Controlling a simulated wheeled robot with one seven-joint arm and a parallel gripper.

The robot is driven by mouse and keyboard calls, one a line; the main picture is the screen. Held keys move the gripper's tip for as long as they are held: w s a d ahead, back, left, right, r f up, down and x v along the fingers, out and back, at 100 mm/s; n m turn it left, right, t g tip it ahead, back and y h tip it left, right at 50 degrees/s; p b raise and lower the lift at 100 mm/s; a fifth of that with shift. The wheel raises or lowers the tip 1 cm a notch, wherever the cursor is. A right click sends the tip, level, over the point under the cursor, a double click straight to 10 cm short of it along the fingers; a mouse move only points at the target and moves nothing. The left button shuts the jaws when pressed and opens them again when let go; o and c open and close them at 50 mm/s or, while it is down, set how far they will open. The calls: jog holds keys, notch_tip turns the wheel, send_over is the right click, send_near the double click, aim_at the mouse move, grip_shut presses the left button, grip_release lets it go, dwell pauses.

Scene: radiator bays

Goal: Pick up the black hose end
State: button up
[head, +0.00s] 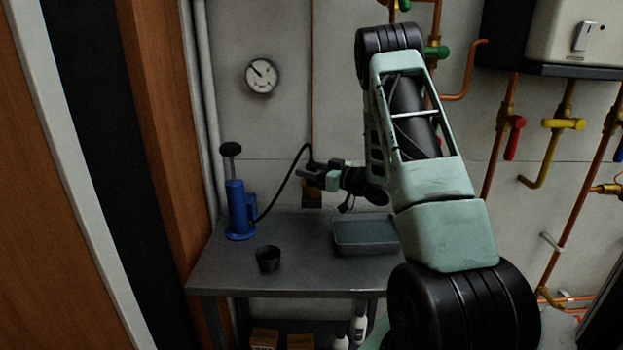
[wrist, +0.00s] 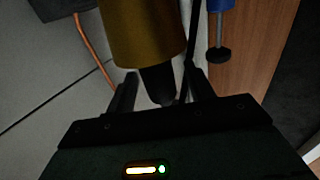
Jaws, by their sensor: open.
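The black hose (head: 287,180) arcs up from a blue hand pump (head: 239,210) and comes down at my gripper (head: 312,177) in the head view. In the wrist view a dark end piece, which looks like the black hose end (wrist: 157,84), meets a brass-coloured cylinder (wrist: 147,30). It lies between the open fingers of my gripper (wrist: 162,88), with some gap to the left finger. The hose (wrist: 190,50) passes close to the right finger; I cannot tell whether they touch.
A grey table (head: 298,250) stands below, with a black cup (head: 268,259) and a grey tray (head: 362,236). A round gauge (head: 261,76) hangs on the wall. Copper pipes and coloured valves (head: 514,135) are at the right. A wooden panel (head: 160,120) stands at the left.

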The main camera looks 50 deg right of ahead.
grip_shut()
jog(key=shift+r, duration=0.1)
